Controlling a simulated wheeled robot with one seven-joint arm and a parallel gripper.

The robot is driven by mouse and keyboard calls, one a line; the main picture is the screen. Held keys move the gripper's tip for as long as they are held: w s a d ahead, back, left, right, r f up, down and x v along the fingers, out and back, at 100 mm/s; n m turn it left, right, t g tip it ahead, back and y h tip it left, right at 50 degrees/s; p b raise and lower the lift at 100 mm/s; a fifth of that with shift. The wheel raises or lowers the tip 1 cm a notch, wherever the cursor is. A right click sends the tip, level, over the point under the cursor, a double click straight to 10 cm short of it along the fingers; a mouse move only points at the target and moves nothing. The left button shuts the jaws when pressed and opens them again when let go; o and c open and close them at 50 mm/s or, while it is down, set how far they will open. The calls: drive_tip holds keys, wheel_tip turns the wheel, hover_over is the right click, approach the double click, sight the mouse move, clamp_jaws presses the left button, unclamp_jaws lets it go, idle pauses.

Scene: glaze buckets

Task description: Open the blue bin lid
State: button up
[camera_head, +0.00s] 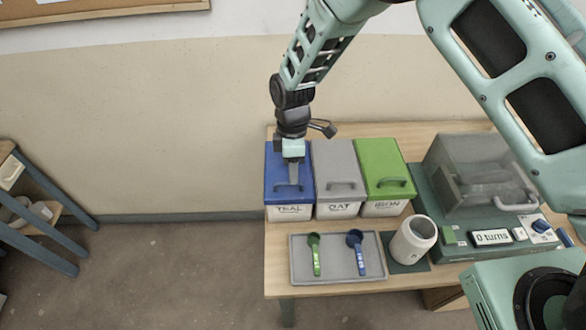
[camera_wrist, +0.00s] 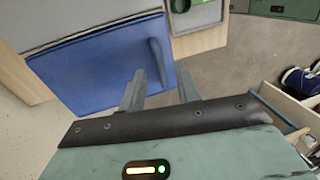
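A grey-lidded bin (camera_head: 338,165) and a green-lidded bin (camera_head: 382,163) stand close on the right. In front lie a grey tray (camera_head: 336,270) with green (camera_head: 316,256) and blue (camera_head: 358,252) scoops, and a white jar (camera_head: 413,240). A clear-lidded machine (camera_head: 470,170) stands further right.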

drive_tip(key=shift+s+f, duration=0.2)
drive_tip(key=shift+f, duration=0.9)
clamp_jaws()
drive_tip(key=shift+r, duration=0.1)
